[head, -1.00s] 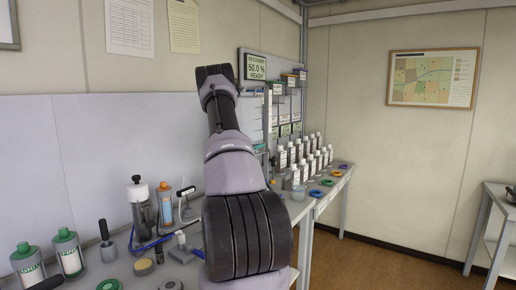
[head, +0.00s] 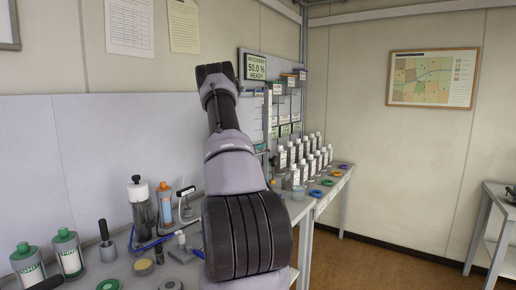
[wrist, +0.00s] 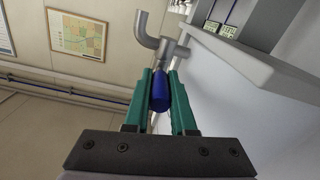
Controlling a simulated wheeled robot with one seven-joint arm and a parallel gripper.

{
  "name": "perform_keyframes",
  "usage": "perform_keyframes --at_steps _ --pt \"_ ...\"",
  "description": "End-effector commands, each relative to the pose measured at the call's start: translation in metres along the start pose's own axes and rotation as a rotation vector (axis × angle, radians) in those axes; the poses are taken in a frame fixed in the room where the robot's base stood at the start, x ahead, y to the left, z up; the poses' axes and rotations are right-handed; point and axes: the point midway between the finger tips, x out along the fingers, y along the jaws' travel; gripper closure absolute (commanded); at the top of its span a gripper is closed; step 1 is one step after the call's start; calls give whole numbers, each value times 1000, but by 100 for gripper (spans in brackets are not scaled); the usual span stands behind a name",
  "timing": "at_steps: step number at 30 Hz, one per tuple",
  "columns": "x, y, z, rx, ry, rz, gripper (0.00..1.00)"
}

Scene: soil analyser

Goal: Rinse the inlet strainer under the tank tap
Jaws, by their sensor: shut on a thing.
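In the wrist view my gripper (wrist: 161,74) has its two green fingers closed on a blue rounded piece (wrist: 160,92). A grey curved pipe fitting (wrist: 158,43) shows just beyond the fingertips. I cannot tell whether the blue piece is joined to this fitting, or whether it is the strainer or part of the tap. In the head view my arm hides the gripper and what it holds. I cannot pick out the strainer for certain in either view.
Several white-capped bottles (head: 299,164) stand behind on the right. A display (head: 254,66) reads 50.0 % READY.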

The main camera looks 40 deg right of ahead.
Motion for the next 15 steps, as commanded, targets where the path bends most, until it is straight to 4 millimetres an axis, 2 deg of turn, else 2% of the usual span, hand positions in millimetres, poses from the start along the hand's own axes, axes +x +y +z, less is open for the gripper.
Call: perform_keyframes --at_steps 15 --pt "5 23 6 -1 71 -373 100"
